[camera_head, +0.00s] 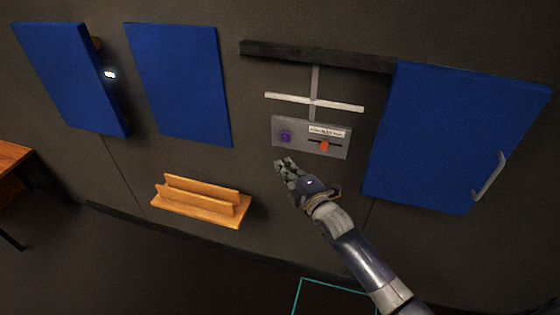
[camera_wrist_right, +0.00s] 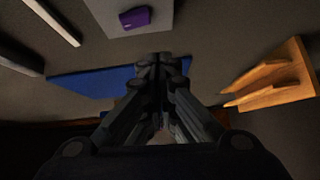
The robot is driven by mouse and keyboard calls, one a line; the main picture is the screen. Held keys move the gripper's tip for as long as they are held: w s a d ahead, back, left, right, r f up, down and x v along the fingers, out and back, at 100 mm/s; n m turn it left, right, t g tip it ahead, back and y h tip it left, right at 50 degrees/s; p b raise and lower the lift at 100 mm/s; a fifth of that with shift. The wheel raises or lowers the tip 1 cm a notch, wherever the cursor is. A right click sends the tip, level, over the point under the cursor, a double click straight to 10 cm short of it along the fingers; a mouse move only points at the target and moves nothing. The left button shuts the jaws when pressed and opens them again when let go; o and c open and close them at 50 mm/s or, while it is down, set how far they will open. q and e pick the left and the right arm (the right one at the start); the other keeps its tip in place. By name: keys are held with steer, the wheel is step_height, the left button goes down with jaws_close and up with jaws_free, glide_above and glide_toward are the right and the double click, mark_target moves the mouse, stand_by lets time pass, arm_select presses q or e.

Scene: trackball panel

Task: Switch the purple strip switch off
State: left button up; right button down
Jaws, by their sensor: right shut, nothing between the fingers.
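The purple switch (camera_head: 286,136) sits at the left of a grey panel (camera_head: 337,149) on the wall in the head view. It also shows as a purple block near the top of the right wrist view (camera_wrist_right: 135,17), on the grey panel's face (camera_wrist_right: 104,13). Its on or off position cannot be told. My right gripper (camera_head: 281,164) is shut and empty, just below the panel's left part and apart from the switch. In the right wrist view its fingertips (camera_wrist_right: 162,60) meet below the panel. My left gripper is in neither view.
An orange slider (camera_head: 324,146) with a label above it sits at the panel's right. A white cross-shaped bar (camera_head: 335,104) is above the panel. A wooden shelf (camera_head: 195,214) is at lower left. Blue panels (camera_head: 180,85) flank the area; the right one (camera_head: 440,135) has a handle.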

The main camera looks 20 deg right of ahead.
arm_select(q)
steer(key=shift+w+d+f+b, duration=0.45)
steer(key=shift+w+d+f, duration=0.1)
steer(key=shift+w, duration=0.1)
arm_select(e)
steer(key=v, duration=0.6)
steer(key=shift+s+f, duration=0.2)
steer(key=shift+f, duration=0.1)
steer(key=shift+a, duration=0.1)
